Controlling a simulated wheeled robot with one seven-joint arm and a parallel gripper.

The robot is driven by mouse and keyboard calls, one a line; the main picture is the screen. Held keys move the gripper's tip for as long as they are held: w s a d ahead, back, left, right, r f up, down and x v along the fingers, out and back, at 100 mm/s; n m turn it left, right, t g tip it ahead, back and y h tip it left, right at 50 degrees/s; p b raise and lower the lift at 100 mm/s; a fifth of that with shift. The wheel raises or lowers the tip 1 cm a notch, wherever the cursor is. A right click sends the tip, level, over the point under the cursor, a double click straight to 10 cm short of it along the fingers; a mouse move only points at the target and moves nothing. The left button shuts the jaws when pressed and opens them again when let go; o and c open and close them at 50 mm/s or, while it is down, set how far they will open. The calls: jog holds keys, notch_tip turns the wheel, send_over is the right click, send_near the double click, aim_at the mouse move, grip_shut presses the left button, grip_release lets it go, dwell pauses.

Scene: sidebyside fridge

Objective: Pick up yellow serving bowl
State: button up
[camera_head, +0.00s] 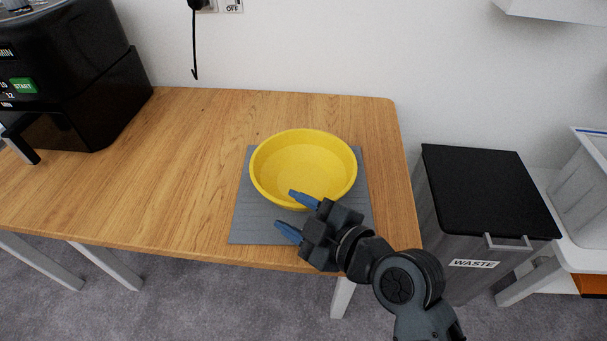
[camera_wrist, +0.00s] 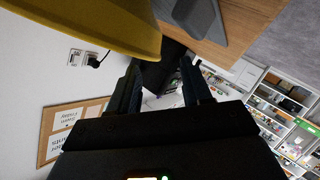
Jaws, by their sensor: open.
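A yellow serving bowl (camera_head: 300,165) stands upright on a grey mat (camera_head: 240,225) near the right end of the wooden table. My gripper (camera_head: 291,211) is open and empty at the near side of the bowl, with one blue finger overlapping the bowl's near rim in the head view. Whether that finger touches the bowl cannot be told. In the wrist view the bowl (camera_wrist: 100,18) fills the upper left, and my gripper (camera_wrist: 160,85) points past it with its fingers apart. The bowl looks empty.
A black air fryer (camera_head: 70,75) stands at the table's left end. The wooden table (camera_head: 180,150) is clear between it and the mat. A grey waste bin (camera_head: 485,200) with a black lid stands on the floor to the right. A cable hangs on the wall behind.

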aim_at(285, 205)
jog(key=shift+d+f+p+x, duration=0.15)
jog(key=shift+p+x, duration=0.1)
jog(key=shift+x, duration=1.1)
jog(key=shift+d+f+p+x, duration=0.1)
jog(key=shift+p+x, duration=0.1)
jog(key=shift+x, duration=1.2)
jog(key=shift+w, duration=0.15)
jog(key=shift+c, duration=0.4)
grip_shut()
